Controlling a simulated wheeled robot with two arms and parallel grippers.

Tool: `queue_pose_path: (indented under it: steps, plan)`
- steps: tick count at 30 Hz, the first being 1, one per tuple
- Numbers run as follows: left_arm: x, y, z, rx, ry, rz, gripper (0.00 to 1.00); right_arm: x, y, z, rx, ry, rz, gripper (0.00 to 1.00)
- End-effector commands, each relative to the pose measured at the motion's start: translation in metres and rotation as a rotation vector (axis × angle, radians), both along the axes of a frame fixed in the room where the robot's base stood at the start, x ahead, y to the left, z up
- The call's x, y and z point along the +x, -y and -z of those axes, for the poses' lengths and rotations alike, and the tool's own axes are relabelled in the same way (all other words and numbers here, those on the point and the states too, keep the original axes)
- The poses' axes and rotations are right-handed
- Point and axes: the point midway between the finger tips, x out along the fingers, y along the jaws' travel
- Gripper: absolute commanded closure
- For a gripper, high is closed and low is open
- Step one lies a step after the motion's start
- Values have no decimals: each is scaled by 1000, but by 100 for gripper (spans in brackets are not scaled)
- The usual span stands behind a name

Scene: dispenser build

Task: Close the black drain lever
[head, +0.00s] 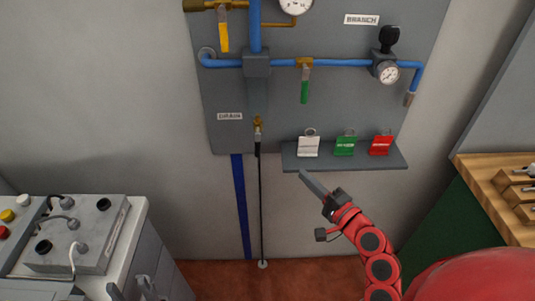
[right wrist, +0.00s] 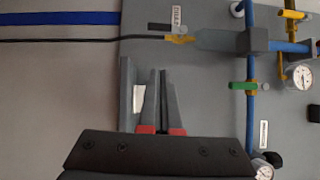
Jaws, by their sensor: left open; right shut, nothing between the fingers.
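The brass drain valve (head: 257,123) sits at the lower end of the vertical pipe, beside the DRAIN label (head: 230,116). A short black piece that looks like its lever (head: 257,149) points down, in line with a thin black line running to the floor. My left gripper (head: 130,289) is open at the bottom left, partly cut off.
A grey shelf (head: 370,161) with white (head: 308,146), green (head: 345,146) and red (head: 381,145) tags is just above my right gripper. Other valves have yellow (head: 224,31) and green (head: 304,91) handles. A grey bench stands left, a wooden worktop (head: 490,186) right.

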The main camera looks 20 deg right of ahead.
Motion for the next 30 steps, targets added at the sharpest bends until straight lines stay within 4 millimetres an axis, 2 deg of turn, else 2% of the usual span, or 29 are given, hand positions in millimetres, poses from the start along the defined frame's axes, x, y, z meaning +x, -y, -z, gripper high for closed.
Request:
queue_pose_path:
  steps: [7,11,14,25,30]
  plan:
    - [0,0,-1,0,0,0,50,1,0,0,-1,0,1,100]
    - [0,0,-4,0,0,0,50,9,-3,-2,-1,1,-2,100]
    - [0,0,-9,0,0,0,50,23,-9,-4,-2,2,-5,100]
    - [0,0,-30,0,0,0,50,98,-32,-5,-1,-2,-3,100]
    - [0,0,-42,0,0,0,50,108,-54,-7,-1,-1,-2,100]
